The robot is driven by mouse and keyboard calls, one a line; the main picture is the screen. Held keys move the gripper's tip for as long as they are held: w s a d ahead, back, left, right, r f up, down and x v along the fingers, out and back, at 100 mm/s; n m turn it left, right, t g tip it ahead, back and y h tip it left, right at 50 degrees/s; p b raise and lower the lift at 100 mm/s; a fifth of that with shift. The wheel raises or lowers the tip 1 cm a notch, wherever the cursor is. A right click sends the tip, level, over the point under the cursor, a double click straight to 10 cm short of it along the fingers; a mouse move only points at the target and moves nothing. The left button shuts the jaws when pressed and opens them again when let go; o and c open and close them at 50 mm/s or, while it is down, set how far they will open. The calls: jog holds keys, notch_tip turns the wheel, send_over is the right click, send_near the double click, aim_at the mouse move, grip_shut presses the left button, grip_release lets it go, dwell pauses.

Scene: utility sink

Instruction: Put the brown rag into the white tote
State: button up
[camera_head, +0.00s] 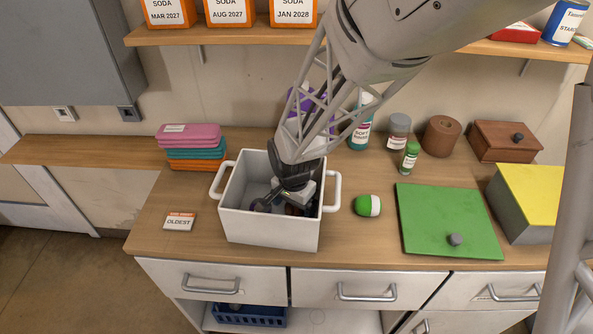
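The white tote (268,229) stands on the wooden counter, left of centre, open at the top with a handle at each end. My gripper (280,200) reaches down into it from above, with its fingers below the rim. Dark shapes show inside around the fingers, with a small brownish patch near the right wall. I cannot tell whether this is the brown rag or whether the fingers touch it. No brown rag shows clearly elsewhere on the counter. Whether the fingers are open or shut is hard to make out.
Folded cloths (191,147) lie left of the tote. An "OLDEST" card (180,221) lies at front left. A green-and-white object (368,205) and green board (448,221) are to the right. Bottles, a brown roll (441,135) and a wooden box (504,141) stand behind. A shelf hangs above.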

jog(key=shift+r, duration=0.15)
notch_tip(320, 180, up, 12)
dwell(0.9)
jog(key=shift+d+r, duration=0.1)
dwell(0.5)
jog(key=s+d+r+n+t, duration=0.1)
jog(key=s+d+r+n, duration=0.1)
jog(key=s+d+r, duration=0.2)
jog(key=s+d+r+n, duration=0.2)
jog(key=s+d+r, duration=0.2)
jog(key=s+d, duration=0.3)
jog(key=s+d+r+n+t, duration=0.1)
jog(key=s+d+r, duration=0.3)
jog(key=d, duration=0.7)
jog(key=shift+s+n+t, duration=0.3)
jog(key=shift+s+n, duration=0.1)
jog(key=shift+s, duration=0.7)
